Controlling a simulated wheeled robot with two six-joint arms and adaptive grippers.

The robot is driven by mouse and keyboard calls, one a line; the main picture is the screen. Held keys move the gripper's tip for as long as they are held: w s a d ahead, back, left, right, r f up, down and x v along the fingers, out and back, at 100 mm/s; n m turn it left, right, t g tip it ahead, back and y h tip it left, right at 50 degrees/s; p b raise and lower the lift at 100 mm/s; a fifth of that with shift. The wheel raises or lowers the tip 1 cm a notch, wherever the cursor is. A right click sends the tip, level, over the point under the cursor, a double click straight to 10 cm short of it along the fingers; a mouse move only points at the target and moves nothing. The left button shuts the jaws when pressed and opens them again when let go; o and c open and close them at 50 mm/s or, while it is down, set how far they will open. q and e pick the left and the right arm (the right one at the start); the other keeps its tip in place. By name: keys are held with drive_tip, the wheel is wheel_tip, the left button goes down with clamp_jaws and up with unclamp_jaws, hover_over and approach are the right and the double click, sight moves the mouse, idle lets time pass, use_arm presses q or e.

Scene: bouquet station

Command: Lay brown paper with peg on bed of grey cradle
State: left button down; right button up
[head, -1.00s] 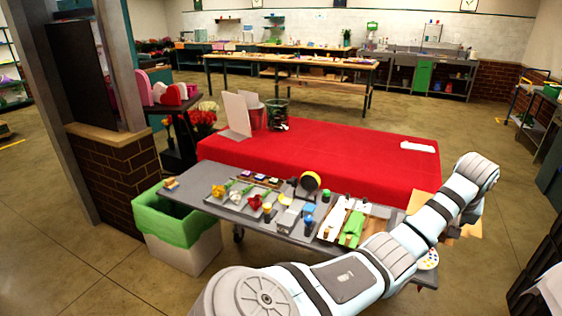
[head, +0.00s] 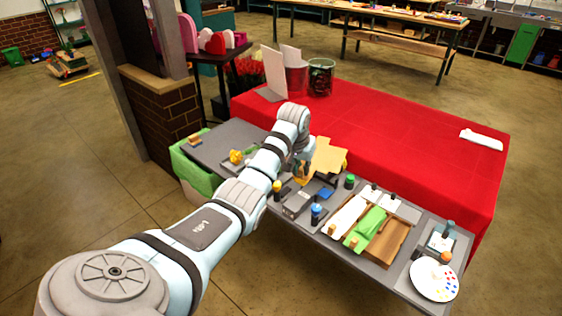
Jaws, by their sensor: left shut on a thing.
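My left gripper (head: 301,172) is shut on the brown paper (head: 328,157), a tan sheet held over the back edge of the grey work table. The peg cannot be clearly made out; the gripper covers that end of the paper. A grey angular holder (head: 297,204) stands on the table just in front of the gripper, at its lower left. It may be the grey cradle, but I cannot tell surely, and my arm and the paper cover part of that area. My right gripper is not in view.
A tray (head: 372,252) holding white, green and brown pieces lies right of the holder. Small bottles, including a blue-topped one (head: 317,213), stand close by. A paint palette (head: 434,280) is at the right end. The red-covered table (head: 400,140) behind is mostly clear.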

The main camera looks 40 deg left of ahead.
use_arm(q)
drive_tip(key=shift+s+a+f+m+h+p, duration=0.1)
drive_tip(key=shift+s+f+m+h+p, duration=0.1)
drive_tip(key=shift+f+m+p, duration=0.3)
drive_tip(key=shift+s+a+f+m+h+p, duration=0.15)
drive_tip(key=shift+s+m+h+p, duration=0.1)
drive_tip(key=shift+m, duration=0.35)
drive_tip(key=shift+m+t, duration=0.3)
drive_tip(key=shift+m, duration=0.3)
drive_tip(key=f+b, duration=0.2)
drive_tip(key=f, duration=0.1)
drive_tip(key=s+f+b, duration=0.1)
drive_tip(key=f+b, duration=0.2)
drive_tip(key=f, duration=0.2)
drive_tip(key=shift+s+a+f+b, duration=0.15)
drive_tip(key=shift+a+f+b, duration=0.2)
drive_tip(key=shift+b, duration=0.05)
drive_tip(key=shift+s+f+b, duration=0.1)
drive_tip(key=shift+f+b, duration=0.25)
drive_tip(key=shift+f, duration=0.35)
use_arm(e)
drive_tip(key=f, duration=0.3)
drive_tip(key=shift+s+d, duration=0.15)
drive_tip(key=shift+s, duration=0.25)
use_arm(q)
drive_tip(key=shift+r+p, duration=0.1)
drive_tip(key=shift+p, duration=0.2)
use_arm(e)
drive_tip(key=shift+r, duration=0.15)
